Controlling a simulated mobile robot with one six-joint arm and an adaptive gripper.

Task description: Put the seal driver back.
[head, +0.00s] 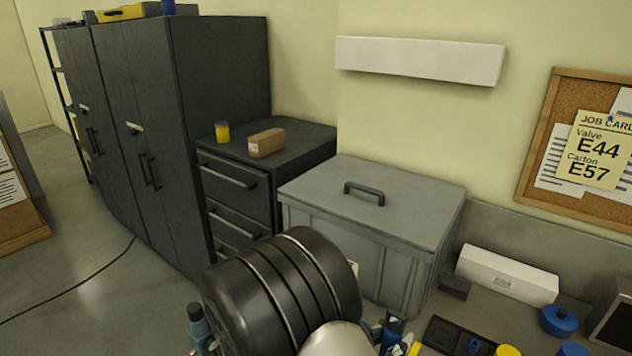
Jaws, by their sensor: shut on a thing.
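I cannot pick out the seal driver for certain in the head view. A large black ribbed part of my own arm fills the bottom middle, with a pale rounded link in front of it. My gripper does not show. A dark tray (437,334) at the bottom right has round recesses, with a small blue piece in one. What lies behind my arm is hidden.
A grey lidded chest (318,180) stands behind the arm. Left of it, a dark drawer unit (300,137) bears a brown box (266,142) and a yellow cup (222,132). A white carton (507,274) and blue round part (562,321) lie right. The floor at left is clear except for a cable.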

